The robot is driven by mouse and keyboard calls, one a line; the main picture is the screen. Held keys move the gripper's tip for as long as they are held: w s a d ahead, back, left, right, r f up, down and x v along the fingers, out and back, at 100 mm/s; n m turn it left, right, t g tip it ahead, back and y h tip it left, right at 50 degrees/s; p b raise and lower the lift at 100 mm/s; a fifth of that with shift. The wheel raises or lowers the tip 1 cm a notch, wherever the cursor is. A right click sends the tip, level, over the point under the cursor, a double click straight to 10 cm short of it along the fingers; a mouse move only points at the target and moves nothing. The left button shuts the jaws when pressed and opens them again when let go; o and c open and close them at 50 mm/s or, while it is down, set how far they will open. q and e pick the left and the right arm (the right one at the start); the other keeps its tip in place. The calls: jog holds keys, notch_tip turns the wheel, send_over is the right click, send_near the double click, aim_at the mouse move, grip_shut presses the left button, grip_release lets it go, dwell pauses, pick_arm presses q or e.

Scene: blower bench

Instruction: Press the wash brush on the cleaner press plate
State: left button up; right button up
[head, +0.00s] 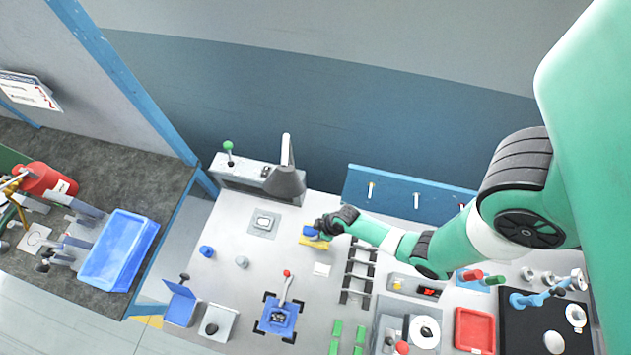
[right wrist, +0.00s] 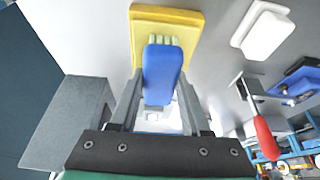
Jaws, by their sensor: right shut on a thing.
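The wash brush (right wrist: 162,75) has a blue handle and short pale yellow-green bristles. It also shows in the head view (head: 310,231), at the tip of my right arm. My right gripper (head: 320,229) is shut on the blue handle, one finger on each side in the right wrist view (right wrist: 162,88). The bristles face a flat yellow plate (right wrist: 165,14), which I take for the cleaner press plate. It also shows in the head view (head: 313,243), just below the brush. I cannot tell whether bristles and plate touch. My left gripper is not in view.
A white block (head: 321,269) lies just in front. A red-handled toggle clamp (head: 284,290) stands on a blue fixture. A black rack (head: 358,270) is to the right. A grey plate with a white part (head: 265,221) is to the left, beside the tall grey press (head: 286,180).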

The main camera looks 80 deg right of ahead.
aim_at(316, 232)
jog(key=shift+r+p, duration=3.2)
jog(key=shift+r, duration=0.3)
jog(key=shift+f, duration=0.1)
